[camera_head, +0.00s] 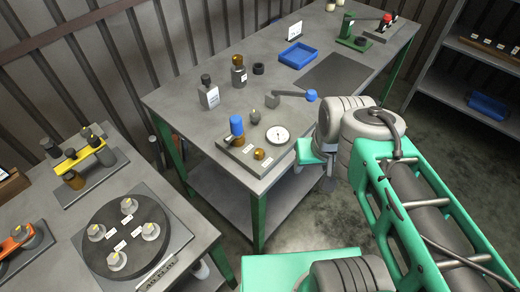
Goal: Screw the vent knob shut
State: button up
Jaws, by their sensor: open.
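A flat grey plate (232,150) lies near the front edge of the middle bench. It carries a white round dial (278,135), an upright post with a blue cap (237,125), a small brass-coloured knob (259,154) and a small dark knob (255,117). No part is clearly marked as the vent knob, and I cannot tell which of these it is. My arm rises on the right, and its grey joints and a green link end just right of the plate. My gripper's fingers cannot be made out.
Beyond the plate stand a white-labelled bottle (209,94), a brown bottle (239,75) and a lever with a blue end (311,95). A blue tray (298,55) and dark mat (335,71) lie farther back. A round dark turntable (126,233) sits on the left bench.

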aim_at(259, 154)
jog(key=z, duration=0.05)
jog(key=k, duration=1.25)
jog(key=u, duration=0.7)
jog(key=i, duration=1.15)
jog(key=z, duration=0.25)
